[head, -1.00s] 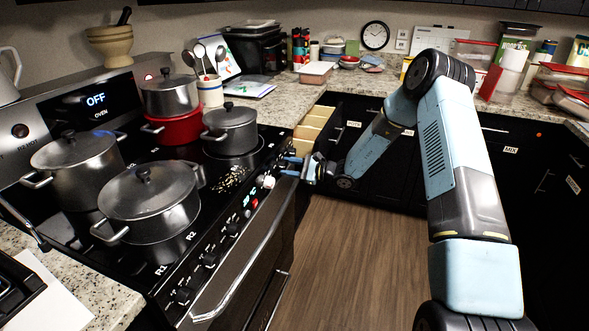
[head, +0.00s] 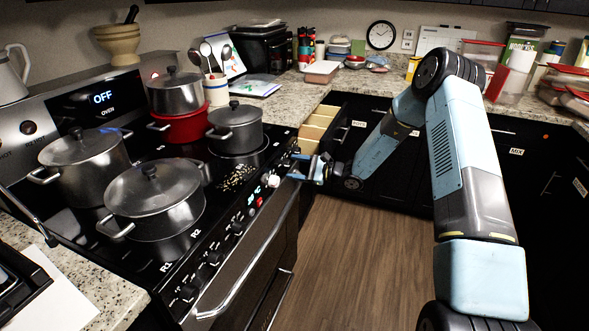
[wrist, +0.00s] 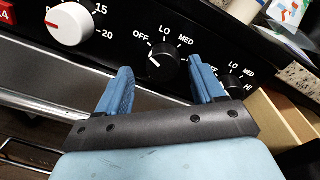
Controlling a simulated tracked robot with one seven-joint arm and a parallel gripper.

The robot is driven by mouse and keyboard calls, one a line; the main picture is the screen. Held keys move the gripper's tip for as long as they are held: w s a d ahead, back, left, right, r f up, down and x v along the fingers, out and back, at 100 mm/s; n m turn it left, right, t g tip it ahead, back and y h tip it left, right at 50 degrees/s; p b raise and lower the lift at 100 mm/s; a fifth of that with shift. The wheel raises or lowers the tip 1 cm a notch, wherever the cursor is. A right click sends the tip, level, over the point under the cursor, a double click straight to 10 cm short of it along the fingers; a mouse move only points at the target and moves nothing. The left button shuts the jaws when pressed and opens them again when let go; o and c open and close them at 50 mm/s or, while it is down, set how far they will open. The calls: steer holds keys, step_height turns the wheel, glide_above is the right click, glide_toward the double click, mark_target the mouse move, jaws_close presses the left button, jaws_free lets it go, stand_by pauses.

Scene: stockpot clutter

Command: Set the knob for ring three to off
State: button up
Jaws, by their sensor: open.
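My gripper (wrist: 161,66) is open, its two blue fingers on either side of a black knob (wrist: 168,63) marked OFF, LO and MED in the wrist view. The knob sits between and just beyond the fingertips, and I cannot tell if they touch it. Its small white mark is on the left side, below the OFF label. The ring number is not readable here. In the head view my gripper (head: 303,168) is at the far right end of the stove's front panel, hiding the knob there.
Another black knob (wrist: 233,85) is just right of my right finger. A white dial (wrist: 70,23) is to the left. The oven handle (head: 240,270) runs below the panel. Pots (head: 155,200) stand on the cooktop. An open drawer (head: 318,122) is beyond the stove.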

steer(key=v, duration=1.2)
steer(key=shift+s+d, duration=0.15)
steer(key=shift+d, duration=0.05)
steer(key=shift+f, duration=0.15)
steer(key=s+r+n+g+h, duration=0.65)
steer(key=s+r+n, duration=0.25)
steer(key=s+r, duration=0.9)
steer(key=s+d+r+n+t+h, duration=0.2)
steer(key=s+d+r+h, duration=0.3)
steer(key=s, duration=0.6)
steer(key=s+d+r+n+t+h, duration=0.3)
steer(key=s+d+r+t+h, duration=0.2)
steer(key=s, duration=0.7)
step_height(320, 180, up, 5)
steer(key=d, duration=0.2)
steer(key=shift+d+n, duration=0.3)
steer(key=shift+d, duration=0.1)
steer(key=shift+f, duration=0.1)
